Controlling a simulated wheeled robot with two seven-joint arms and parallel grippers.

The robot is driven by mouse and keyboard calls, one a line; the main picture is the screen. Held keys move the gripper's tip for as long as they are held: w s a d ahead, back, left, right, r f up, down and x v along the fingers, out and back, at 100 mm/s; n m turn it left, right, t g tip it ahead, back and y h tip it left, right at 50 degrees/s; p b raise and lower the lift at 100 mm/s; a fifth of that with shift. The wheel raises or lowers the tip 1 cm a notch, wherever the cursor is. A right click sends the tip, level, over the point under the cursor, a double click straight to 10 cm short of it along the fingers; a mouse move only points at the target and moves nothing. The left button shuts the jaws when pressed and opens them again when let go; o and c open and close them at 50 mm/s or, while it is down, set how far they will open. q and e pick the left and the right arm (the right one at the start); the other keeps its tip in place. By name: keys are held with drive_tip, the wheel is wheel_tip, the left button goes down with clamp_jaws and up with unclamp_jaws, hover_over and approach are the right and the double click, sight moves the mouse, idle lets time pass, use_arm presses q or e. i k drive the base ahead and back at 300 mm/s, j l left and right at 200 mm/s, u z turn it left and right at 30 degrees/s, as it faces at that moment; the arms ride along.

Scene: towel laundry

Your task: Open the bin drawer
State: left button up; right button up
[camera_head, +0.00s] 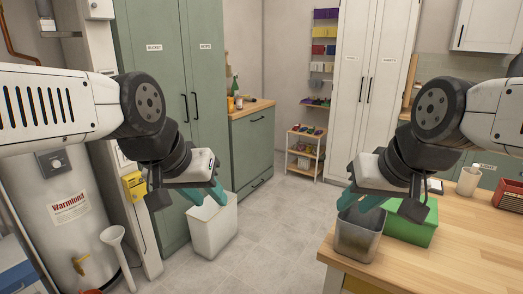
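A green base cabinet (252,155) with a wooden top stands at the back centre. It has one dark bar handle near its top and another near its bottom, and its fronts look shut. I cannot tell from a label which front is the bin drawer. My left gripper (206,196) has teal fingers spread apart and empty, in front of the tall green cupboard and above a white bin (213,238). My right gripper (358,201) also has its teal fingers apart, above a grey metal container (357,240) at the table edge. Both grippers are well short of the cabinet.
A wooden table (455,250) fills the lower right, with a green box (412,228) and a white cup (468,181). A white water heater (70,215) stands at left. A small shelf cart (304,152) stands at the back. The tiled floor (270,232) between is clear.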

sight(253, 136)
drive_tip(key=i+j+u, duration=0.1)
drive_tip(key=j, duration=0.35)
drive_tip(key=i+j+u, duration=0.1)
drive_tip(key=i+j, duration=0.15)
drive_tip(key=j, duration=0.15)
drive_tip(key=i+j+u, duration=0.1)
drive_tip(key=j, duration=0.3)
drive_tip(key=i+j+z, duration=0.2)
drive_tip(key=i, duration=0.25)
drive_tip(key=i+j+z, duration=0.15)
drive_tip(key=i+j, duration=0.25)
drive_tip(key=i+z, duration=0.95)
drive_tip(key=i+l+u, duration=0.1)
drive_tip(key=i, duration=0.85)
drive_tip(key=i+l+u, duration=0.1)
drive_tip(key=i, duration=0.85)
drive_tip(key=i+u, duration=0.35)
drive_tip(key=i+l+u, duration=0.15)
drive_tip(key=i+u, duration=0.25)
drive_tip(key=i, duration=0.15)
drive_tip(key=i+l+u, duration=0.35)
drive_tip(key=i+j, duration=0.05)
drive_tip(key=j, duration=0.05)
